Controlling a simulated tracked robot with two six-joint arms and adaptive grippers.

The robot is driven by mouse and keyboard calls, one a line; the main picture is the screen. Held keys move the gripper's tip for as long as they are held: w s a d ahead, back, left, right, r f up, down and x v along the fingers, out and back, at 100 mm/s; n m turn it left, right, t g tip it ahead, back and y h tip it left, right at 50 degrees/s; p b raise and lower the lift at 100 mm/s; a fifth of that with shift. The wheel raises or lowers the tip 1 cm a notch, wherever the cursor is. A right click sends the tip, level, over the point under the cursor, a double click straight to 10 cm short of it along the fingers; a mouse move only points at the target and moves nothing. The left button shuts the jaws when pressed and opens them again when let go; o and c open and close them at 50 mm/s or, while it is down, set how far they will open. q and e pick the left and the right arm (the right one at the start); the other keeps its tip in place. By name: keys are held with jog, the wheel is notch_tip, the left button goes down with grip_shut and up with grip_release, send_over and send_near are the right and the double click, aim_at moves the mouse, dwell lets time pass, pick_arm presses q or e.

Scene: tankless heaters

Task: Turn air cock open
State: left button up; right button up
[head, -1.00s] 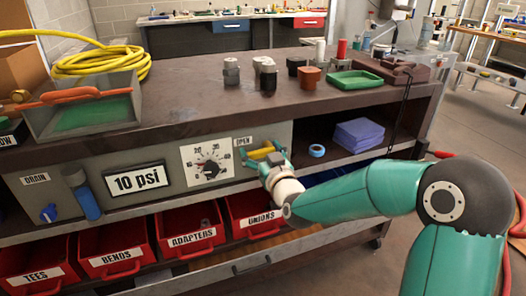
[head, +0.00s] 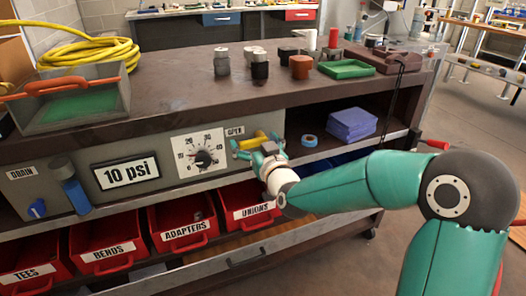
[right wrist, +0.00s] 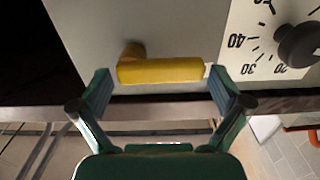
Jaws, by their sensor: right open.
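The air cock is a yellow lever handle (head: 252,142) on the grey panel, just below the OPEN label (head: 235,131). In the right wrist view the yellow handle (right wrist: 160,71) lies level across the picture, with its pivot stub at its left end. My right gripper (head: 260,149) is at the handle. In the right wrist view my right gripper (right wrist: 160,90) is open, with one finger beyond each end of the handle and no clear contact. The right finger is close to the handle's end. My left gripper is not in view.
A pressure dial (head: 199,152) with a black knob is left of the handle. A 10 psi display (head: 127,172) and a blue drain valve (head: 37,209) are farther left. Red bins (head: 183,228) stand below. An open shelf with a blue tape roll (head: 309,141) is at the right.

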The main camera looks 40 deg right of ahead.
jog(key=v, duration=1.1)
jog(key=shift+s, duration=0.2)
jog(key=shift+f, duration=0.1)
